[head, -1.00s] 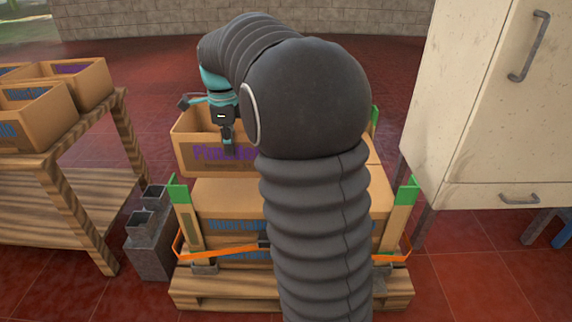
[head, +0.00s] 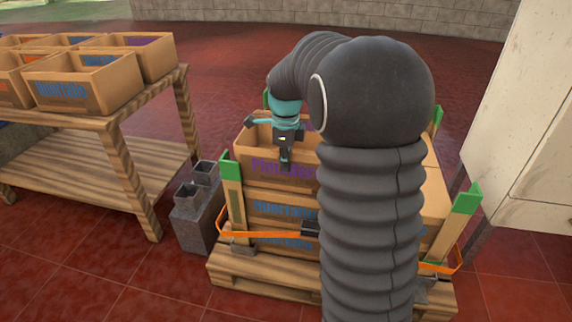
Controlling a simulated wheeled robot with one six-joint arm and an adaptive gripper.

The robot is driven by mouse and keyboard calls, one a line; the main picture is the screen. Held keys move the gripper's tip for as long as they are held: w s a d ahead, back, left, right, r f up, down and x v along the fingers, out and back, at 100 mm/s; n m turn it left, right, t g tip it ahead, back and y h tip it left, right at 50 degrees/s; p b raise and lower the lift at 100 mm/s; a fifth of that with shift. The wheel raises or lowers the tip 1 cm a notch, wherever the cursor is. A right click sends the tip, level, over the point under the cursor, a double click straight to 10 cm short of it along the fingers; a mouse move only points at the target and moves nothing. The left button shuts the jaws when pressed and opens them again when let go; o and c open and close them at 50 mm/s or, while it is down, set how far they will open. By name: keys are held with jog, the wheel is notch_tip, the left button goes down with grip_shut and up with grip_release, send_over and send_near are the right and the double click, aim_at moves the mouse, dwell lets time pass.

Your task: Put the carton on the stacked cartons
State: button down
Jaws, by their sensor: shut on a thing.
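An open-topped brown carton with purple lettering (head: 258,168) is at the left of the pallet stack, inside the green-topped corner posts. My gripper (head: 285,163) is shut on its front wall from above. The stacked cartons with blue lettering (head: 270,209) stand on a wooden pallet (head: 240,275). The held carton appears upright and directly above the left front stacked carton; I cannot tell for sure whether it rests there. My arm hides its right part and the middle of the stack.
Green-topped corner posts (head: 231,183) and an orange strap (head: 262,235) surround the stack. A grey concrete block (head: 197,222) stands left of the pallet. A wooden table (head: 165,95) with several open cartons is further left. A pale cabinet (head: 520,130) stands at right.

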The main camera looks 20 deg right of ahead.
jog(key=shift+f, duration=0.3)
jog(key=c, duration=1.3)
grip_release()
notch_tip(320, 180, up, 11)
jog(key=shift+r+p, duration=0.2)
jog(key=shift+p, duration=0.9)
jog(key=s+a+r+n+t, duration=0.1)
jog(key=s+a+r+n, duration=0.15)
jog(key=s+n, duration=0.4)
jog(key=s+a+r+n+t, duration=0.1)
jog(key=s+a+n+t, duration=0.15)
jog(key=s+n, duration=0.35)
jog(key=s+a+f+n, duration=0.1)
jog(key=s+f+n, duration=0.1)
jog(key=s+n, duration=0.2)
jog(key=s+a+f+n+t, duration=0.1)
jog(key=s+n, duration=0.3)
jog(key=s, duration=0.1)
jog(key=s+a+f+n+t, duration=0.1)
jog(key=s+a+f+n, duration=0.1)
jog(key=s+n, duration=0.2)
jog(key=shift+s+a+f, duration=0.1)
jog(key=shift+s+f, duration=0.2)
jog(key=shift+s, duration=0.3)
